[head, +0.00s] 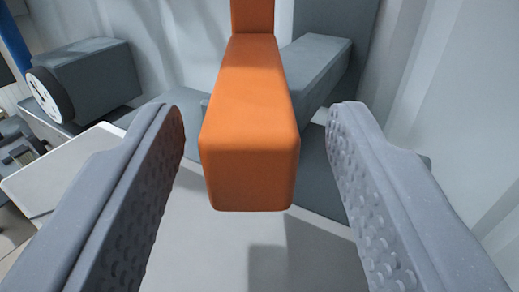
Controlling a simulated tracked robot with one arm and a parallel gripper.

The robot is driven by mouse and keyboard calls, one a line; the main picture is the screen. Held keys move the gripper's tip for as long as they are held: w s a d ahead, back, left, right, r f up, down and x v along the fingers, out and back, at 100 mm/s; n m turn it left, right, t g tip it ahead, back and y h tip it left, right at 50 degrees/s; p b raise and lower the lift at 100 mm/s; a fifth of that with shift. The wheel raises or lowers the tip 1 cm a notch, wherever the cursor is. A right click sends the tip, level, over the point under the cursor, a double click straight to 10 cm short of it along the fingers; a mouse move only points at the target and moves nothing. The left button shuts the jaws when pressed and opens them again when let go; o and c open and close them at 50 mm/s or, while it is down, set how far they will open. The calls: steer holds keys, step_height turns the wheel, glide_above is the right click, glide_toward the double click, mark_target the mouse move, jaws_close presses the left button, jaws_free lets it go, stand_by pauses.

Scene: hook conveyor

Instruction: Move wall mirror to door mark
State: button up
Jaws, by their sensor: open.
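My gripper (259,115) is open, one grey padded finger on each side of the picture. An orange square-ended bar (250,130) reaches toward me between the fingers, with a visible gap to each. An orange upright piece (253,15) stands at its far end. I cannot tell whether the bar belongs to the wall mirror. No reflecting surface that I can name as the wall mirror shows, and no door mark can be made out.
A grey box (95,78) with a round white-faced dial (45,95) stands at left. A white flat panel (60,165) lies below it. A long grey block (315,65) lies behind the bar. A pale ribbed wall (450,110) closes the right side. A pale surface (205,245) lies below.

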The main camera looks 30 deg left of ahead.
steer(key=v, duration=1)
steer(key=shift+s+b, duration=0.2)
steer(key=shift+b, duration=0.15)
steer(key=a+r+m+h, duration=0.2)
steer(key=a+m, duration=0.1)
steer(key=a, duration=0.9)
steer(key=a+r+m+h, duration=0.2)
steer(key=a+h, duration=0.1)
steer(key=a, duration=0.9)
steer(key=s+a+f+m+h, duration=0.2)
steer(key=s+a+f+h, duration=0.1)
steer(key=s+f+h, duration=0.25)
step_height(320, 180, down, 13)
steer(key=b, duration=1.4)
steer(key=shift+s+t, duration=0.3)
steer(key=shift+s, duration=0.15)
